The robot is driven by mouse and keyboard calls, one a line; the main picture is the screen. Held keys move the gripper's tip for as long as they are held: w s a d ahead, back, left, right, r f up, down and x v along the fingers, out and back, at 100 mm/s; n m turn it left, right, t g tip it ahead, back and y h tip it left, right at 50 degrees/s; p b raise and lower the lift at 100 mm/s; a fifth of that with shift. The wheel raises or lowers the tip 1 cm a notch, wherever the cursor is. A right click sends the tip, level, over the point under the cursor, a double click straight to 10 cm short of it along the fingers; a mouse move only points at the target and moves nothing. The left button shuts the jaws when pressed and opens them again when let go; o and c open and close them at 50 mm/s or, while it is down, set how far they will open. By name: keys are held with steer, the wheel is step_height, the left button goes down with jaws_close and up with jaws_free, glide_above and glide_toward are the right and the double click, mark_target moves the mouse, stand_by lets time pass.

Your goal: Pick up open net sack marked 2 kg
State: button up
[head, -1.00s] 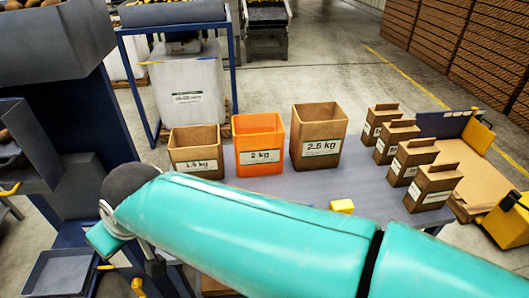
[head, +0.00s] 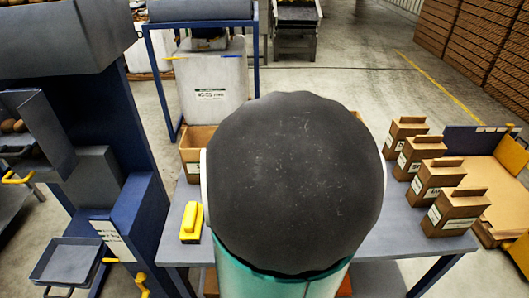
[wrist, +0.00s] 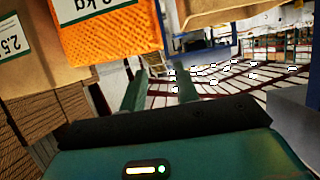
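The open net sack marked 2 kg is orange with a mesh surface and a white label; it shows in the wrist view (wrist: 118,42) at the top. In the head view it is hidden behind my arm's large dark joint. My gripper (wrist: 162,88) shows in the wrist view with its two green fingers apart and nothing between them. The fingertips are just below the orange sack in the picture, seemingly not on it; the exact distance is unclear. The gripper does not show in the head view.
A brown sack marked 2.5 (wrist: 30,55) and another brown sack (wrist: 215,12) flank the orange one. Several small labelled boxes (head: 436,185) stand on the grey table's right side. A yellow-and-black block (head: 191,222) lies at its left. Blue machinery (head: 130,220) stands left.

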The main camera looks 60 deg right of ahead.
steer(key=x, duration=1.3)
steer(key=shift+w+d+f, duration=0.1)
steer(key=shift+d+f, duration=0.1)
steer(key=shift+d, duration=0.05)
steer(key=shift+c, duration=0.4)
jaws_close()
